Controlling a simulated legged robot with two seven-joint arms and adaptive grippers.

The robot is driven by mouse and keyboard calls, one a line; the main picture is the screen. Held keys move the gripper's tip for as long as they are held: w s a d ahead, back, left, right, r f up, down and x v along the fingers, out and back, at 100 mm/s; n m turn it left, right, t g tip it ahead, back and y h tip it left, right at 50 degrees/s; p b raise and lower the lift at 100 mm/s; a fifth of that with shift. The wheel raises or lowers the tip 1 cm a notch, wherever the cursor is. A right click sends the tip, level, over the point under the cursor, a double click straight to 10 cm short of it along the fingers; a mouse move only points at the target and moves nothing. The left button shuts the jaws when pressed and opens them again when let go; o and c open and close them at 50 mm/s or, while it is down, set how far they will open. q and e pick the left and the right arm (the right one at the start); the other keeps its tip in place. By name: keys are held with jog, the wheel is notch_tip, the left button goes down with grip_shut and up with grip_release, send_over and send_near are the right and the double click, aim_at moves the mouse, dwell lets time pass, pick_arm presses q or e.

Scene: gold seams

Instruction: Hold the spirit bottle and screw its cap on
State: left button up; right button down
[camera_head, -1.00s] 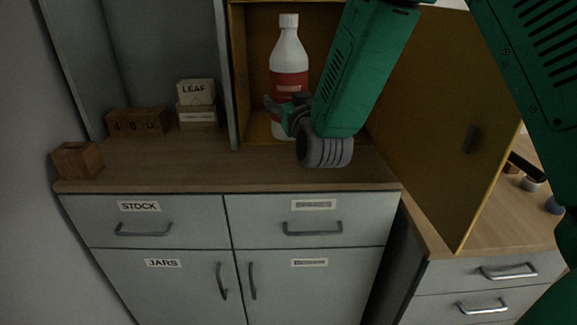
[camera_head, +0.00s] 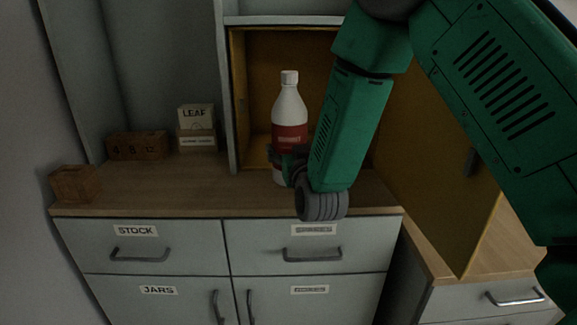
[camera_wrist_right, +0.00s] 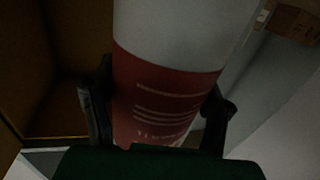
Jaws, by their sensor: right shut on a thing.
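The spirit bottle (camera_head: 291,107) is white with a red label and stands upright at the open cupboard's front, in the middle of the head view. A white cap-like piece (camera_head: 289,77) tops its neck; I cannot tell how tightly it sits. My right gripper (camera_head: 288,160) is shut on the bottle's lower body, below or at the label's bottom. In the right wrist view the bottle (camera_wrist_right: 165,95) fills the space between the two fingers. The bottle's base is partly hidden by the gripper, so I cannot tell whether it touches the counter. My left gripper is not in view.
The cupboard's yellow door (camera_head: 425,150) stands open at the right. A wooden number block (camera_head: 137,146), a LEAF card box (camera_head: 196,128) and a small wooden box (camera_head: 76,184) sit left on the counter (camera_head: 190,190). The counter's front middle is clear.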

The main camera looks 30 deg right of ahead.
jog(key=shift+a+r, duration=0.2)
jog(key=shift+r, duration=0.05)
jog(key=shift+f, duration=0.45)
jog(key=shift+d+f+b, duration=0.1)
jog(key=shift+f+b, duration=0.2)
jog(key=shift+f, duration=1.25)
jog(key=shift+c, duration=1.3)
grip_release()
jog(key=shift+f, duration=0.1)
jog(key=shift+s, duration=0.1)
